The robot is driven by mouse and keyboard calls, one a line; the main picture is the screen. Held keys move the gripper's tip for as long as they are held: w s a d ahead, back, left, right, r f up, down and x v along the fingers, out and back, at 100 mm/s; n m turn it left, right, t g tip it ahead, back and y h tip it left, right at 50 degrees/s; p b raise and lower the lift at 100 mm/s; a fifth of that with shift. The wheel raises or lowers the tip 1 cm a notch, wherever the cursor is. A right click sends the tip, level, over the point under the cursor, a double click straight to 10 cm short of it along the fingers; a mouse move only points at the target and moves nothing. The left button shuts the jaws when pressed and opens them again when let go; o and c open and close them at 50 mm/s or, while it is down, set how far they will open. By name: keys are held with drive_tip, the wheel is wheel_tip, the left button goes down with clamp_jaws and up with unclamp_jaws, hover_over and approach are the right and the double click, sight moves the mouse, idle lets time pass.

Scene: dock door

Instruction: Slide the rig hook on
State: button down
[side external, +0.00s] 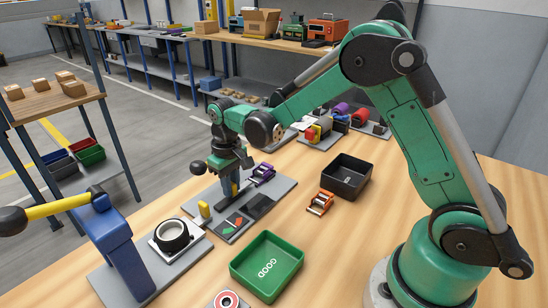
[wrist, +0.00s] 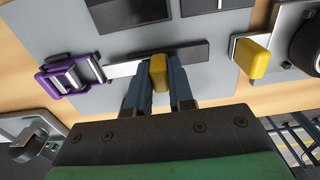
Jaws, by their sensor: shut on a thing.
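My gripper (wrist: 160,88) is shut on a yellow grip piece (wrist: 158,72), its blue-grey fingers on either side. The yellow piece sits at a flat bar (wrist: 178,54), silver at its left end and dark at its right. In the side external view my gripper (side external: 229,188) reaches down over the grey plate, and the held piece is hidden. A purple frame with silver bars (wrist: 70,76) stands at the bar's silver end; whether they touch is unclear. It also shows in the side external view (side external: 262,174). I cannot tell which part is the rig hook.
A second yellow piece (wrist: 252,58) stands on the plate to the right, near a round ring fixture (side external: 172,235). An orange buckle-like part (side external: 320,203) lies between the black bin (side external: 368,165) and the green GOOD tray (side external: 299,252). A blue post with yellow lever (side external: 120,240) stands front left.

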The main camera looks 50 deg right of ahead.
sight(242, 186)
drive_tip(key=shift+d, duration=1.5)
drive_tip(key=c, duration=0.8)
unclamp_jaws()
drive_tip(key=shift+o, duration=0.2)
drive_tip(key=shift+r, duration=2.8)
